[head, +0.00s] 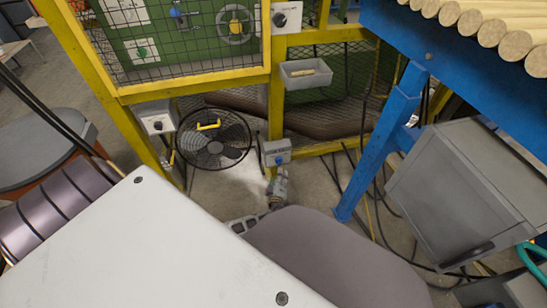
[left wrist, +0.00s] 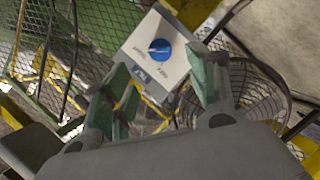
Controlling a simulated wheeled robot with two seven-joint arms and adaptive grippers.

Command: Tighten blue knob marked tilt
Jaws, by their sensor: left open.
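The blue knob (left wrist: 160,46) sits on the pale face of a small control box (left wrist: 142,63) marked TILT, with the lettering turned over in the left wrist view. A pale pointer mark on the knob points left there. My left gripper (left wrist: 157,62) is open, with its green-padded fingers showing on either side of the box face. I see no finger clearly touching the knob. In the head view the box (head: 277,147) is right of the fan, with the knob small at its front. My right gripper is not in view.
A caged fan (head: 213,138) stands beside the box. A yellow frame with mesh (head: 195,83) rises behind, with another knob box (head: 156,118) at left and a grey bin (head: 305,73). A blue table leg (head: 378,145) and grey cabinet (head: 462,195) stand right.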

